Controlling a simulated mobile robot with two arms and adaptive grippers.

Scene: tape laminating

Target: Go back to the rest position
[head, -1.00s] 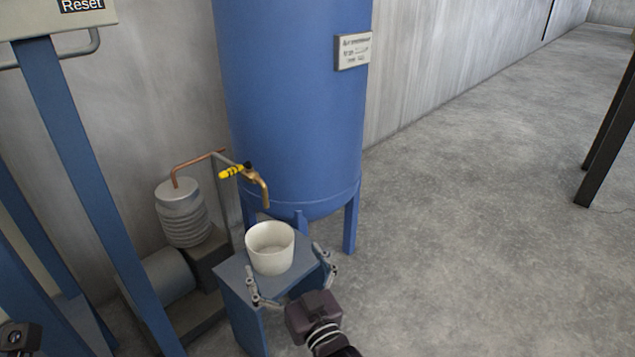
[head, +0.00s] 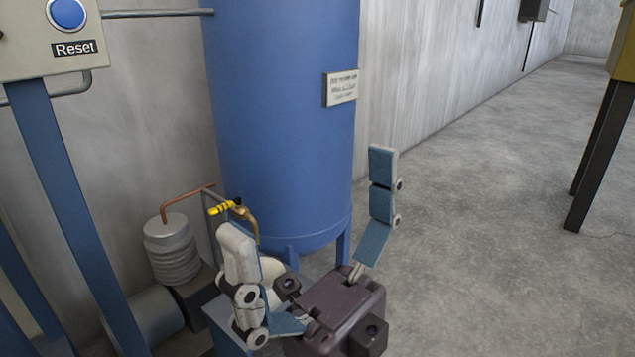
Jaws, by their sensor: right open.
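My right gripper (head: 312,205) is large in the lower middle of the head view. Its two fingers, with blue-grey pads, point up and stand wide apart. Nothing is between them. The white cup (head: 275,268) is mostly hidden behind the gripper's left finger and palm. It appears to stand on the blue stand (head: 222,325), of which only a part shows. My left gripper does not show.
A tall blue tank (head: 285,120) stands behind the gripper, with a yellow-handled tap (head: 225,208) beside it. A grey compressor (head: 171,250) is on the left. A panel with a blue Reset button (head: 67,14) is at the upper left.

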